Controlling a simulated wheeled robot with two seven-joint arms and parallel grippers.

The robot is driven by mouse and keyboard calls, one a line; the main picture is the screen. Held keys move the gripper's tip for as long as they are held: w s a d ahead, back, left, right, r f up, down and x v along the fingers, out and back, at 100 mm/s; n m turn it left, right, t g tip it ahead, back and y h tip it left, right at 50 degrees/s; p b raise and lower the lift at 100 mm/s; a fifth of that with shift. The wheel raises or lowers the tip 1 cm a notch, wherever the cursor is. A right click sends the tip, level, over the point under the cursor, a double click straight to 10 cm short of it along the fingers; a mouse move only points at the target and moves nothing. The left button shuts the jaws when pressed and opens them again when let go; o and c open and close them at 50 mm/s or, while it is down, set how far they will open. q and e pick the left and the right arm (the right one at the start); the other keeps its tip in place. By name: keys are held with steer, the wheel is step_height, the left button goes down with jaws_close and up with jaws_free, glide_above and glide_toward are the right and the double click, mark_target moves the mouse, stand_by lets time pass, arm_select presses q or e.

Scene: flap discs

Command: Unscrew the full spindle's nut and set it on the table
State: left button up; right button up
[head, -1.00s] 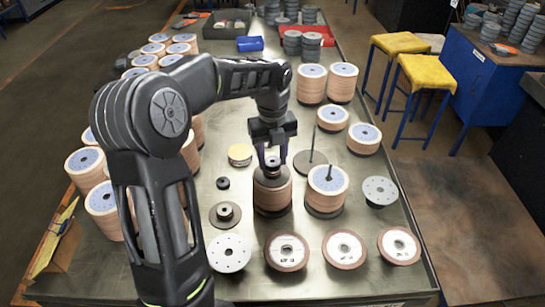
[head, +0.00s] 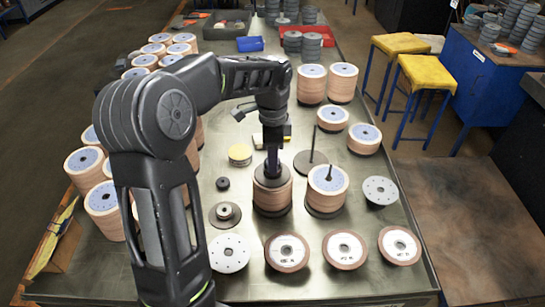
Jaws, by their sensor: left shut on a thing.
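The full spindle (head: 272,197) is a stack of tan discs with a dark plate on top, standing near the middle of the table. My left gripper (head: 272,172) points straight down over its centre, shut on the nut at the top of the spindle. The nut itself is hidden behind the fingers, so I cannot tell whether it is still on the thread. My right gripper is not in view.
A disc stack with a peg (head: 327,190) stands close to the right, and an empty spindle with a tall rod (head: 312,158) stands behind. Several loose discs (head: 287,251) line the front. A small black part (head: 223,184) and a flanged part (head: 225,212) lie left.

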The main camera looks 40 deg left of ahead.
arm_select(q)
steer(key=shift+r, duration=1.75)
